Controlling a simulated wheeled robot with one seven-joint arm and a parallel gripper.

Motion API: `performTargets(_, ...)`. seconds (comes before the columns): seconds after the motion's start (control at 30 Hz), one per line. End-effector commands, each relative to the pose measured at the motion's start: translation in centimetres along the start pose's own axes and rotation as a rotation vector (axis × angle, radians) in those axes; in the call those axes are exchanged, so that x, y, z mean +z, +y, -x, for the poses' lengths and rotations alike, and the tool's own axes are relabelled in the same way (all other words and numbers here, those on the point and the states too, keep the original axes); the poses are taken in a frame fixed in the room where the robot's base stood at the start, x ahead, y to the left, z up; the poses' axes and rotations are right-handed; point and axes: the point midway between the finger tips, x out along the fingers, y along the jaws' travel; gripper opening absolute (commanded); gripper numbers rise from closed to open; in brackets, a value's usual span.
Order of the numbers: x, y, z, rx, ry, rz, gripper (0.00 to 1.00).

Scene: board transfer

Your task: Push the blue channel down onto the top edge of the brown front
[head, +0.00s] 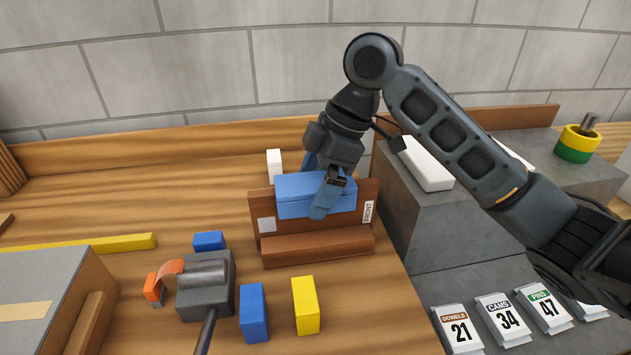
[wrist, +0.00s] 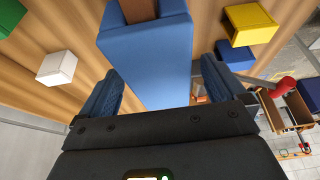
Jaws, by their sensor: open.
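The blue channel (head: 294,193) sits over the top edge of the brown front (head: 268,227), which stands upright with a "FRONT" label at its right end. How deep the channel sits on the edge I cannot tell. My gripper (head: 316,186) is above the channel with its fingers open, one in front of it and one behind. In the wrist view the channel (wrist: 150,65) lies between the two open fingers, with gaps visible at their sides. A bit of the brown front (wrist: 138,10) shows in the channel's end.
Blue blocks (head: 253,312), a yellow block (head: 306,305) and a dark grey tool (head: 205,285) with an orange part lie in front. A white block (head: 274,165) stands behind. A grey block (head: 470,190) rises at the right.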

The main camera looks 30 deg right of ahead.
Motion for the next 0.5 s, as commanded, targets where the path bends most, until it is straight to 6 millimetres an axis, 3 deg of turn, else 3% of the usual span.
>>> performTargets(0.27, 0.0, 0.0, 0.4, 0.001, 0.000, 0.000, 0.97)
performTargets(0.5, 0.0, 0.1, 3.8, 0.003, 0.000, 0.001, 0.97)
